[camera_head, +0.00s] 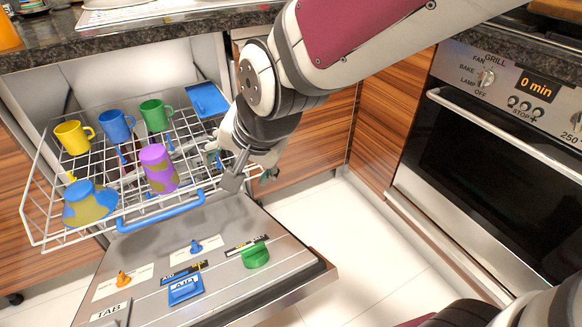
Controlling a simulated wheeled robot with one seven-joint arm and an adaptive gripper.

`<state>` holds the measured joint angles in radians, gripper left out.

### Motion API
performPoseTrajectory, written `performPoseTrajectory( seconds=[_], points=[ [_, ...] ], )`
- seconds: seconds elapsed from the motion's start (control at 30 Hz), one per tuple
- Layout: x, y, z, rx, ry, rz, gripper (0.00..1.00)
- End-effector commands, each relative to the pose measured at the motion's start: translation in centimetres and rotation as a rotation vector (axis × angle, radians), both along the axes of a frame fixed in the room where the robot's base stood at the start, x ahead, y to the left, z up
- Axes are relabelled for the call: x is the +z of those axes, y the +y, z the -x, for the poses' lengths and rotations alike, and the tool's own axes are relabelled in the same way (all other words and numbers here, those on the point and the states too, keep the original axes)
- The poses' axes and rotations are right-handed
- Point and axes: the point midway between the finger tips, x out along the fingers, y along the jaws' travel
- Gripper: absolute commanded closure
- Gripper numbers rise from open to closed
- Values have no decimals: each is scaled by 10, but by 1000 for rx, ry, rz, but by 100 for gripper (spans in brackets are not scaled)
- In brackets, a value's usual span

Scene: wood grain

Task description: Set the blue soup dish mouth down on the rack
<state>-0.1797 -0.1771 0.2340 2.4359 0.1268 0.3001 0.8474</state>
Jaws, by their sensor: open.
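The blue soup dish (88,204), blue with olive patches, sits at the front left corner of the white wire rack (40,236). Its narrow end is up and its wide side is down on the wires, so it looks mouth down, slightly tilted. My gripper (250,178) is at the right edge of the rack, well to the right of the dish. It is open with nothing seen between its fingers. My arm hides part of the rack's right side.
Yellow (73,138), blue (116,126) and green (155,115) mugs stand at the rack's back. A purple cup (158,168) stands between dish and gripper. The open dishwasher door (220,284) lies below. An oven (500,150) is right; the floor between is clear.

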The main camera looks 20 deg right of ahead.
Motion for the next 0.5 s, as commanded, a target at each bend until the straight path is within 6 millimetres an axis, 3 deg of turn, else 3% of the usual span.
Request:
performPoseTrajectory(
  seconds=[0.03, 0.2, 0.33, 0.5],
  points=[
    [8, -26, 19, 32, 22, 67, 29],
    [22, -97, 98, 179, 168, 258, 29],
    [28, -135, 165, 296, 289, 336, 29],
    [32, -158, 229, 421, 404, 364, 29]
  ],
)
